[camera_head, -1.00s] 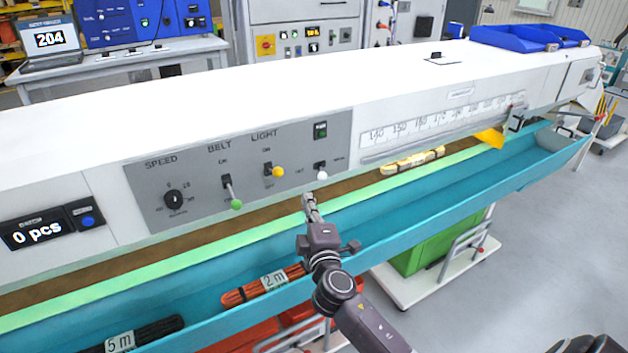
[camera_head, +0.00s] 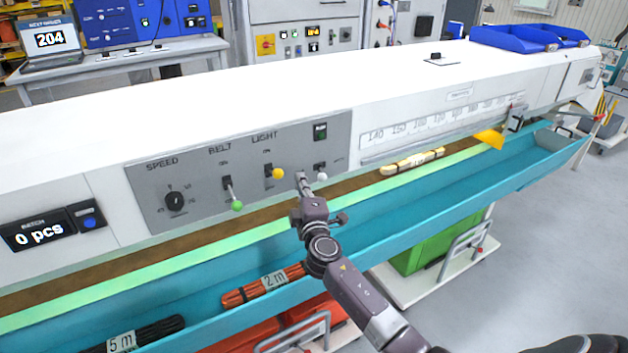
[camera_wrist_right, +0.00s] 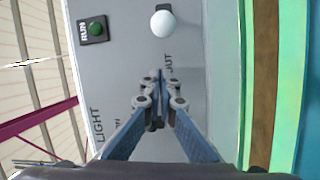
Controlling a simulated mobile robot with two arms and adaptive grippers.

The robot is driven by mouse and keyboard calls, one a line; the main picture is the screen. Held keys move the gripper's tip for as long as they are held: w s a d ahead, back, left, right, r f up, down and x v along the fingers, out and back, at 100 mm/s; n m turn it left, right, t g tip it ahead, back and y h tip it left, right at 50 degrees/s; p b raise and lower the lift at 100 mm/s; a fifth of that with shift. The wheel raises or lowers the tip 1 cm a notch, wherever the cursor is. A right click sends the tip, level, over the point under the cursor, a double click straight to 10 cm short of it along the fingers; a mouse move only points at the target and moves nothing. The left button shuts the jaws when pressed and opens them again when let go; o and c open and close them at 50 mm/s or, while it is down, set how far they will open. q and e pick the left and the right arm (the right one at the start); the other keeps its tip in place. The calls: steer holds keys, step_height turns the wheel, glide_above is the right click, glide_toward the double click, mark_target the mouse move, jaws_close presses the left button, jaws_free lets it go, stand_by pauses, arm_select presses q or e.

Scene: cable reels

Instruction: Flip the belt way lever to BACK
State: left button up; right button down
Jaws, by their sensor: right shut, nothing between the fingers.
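The belt way lever, a short lever with a white knob (camera_head: 321,177), sits at the right end of the grey control panel (camera_head: 150,208). Its knob also shows in the right wrist view (camera_wrist_right: 163,23), with the label OUT beside it. My right gripper (camera_head: 302,180) is shut and empty, close to the panel just left of the white knob. My left gripper is not in view.
A yellow-knobbed light lever (camera_head: 278,173) and a green-knobbed belt lever (camera_head: 237,206) stand to the left of my gripper. The green RUN button (camera_head: 320,131) is above. The belt and a teal trough (camera_head: 400,222) run below the panel.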

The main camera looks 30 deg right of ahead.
mark_target(322, 178)
steer(key=shift+x, duration=0.85)
steer(key=s+d, duration=0.1)
steer(key=s+d+p, duration=0.1)
steer(key=d, duration=0.1)
steer(key=shift+s+f, duration=0.2)
steer(key=shift+f, duration=0.2)
steer(key=shift+d, duration=0.1)
steer(key=shift+s+d+n+y, duration=0.15)
steer(key=shift+n+y, duration=0.15)
steer(key=shift+y, duration=0.1)
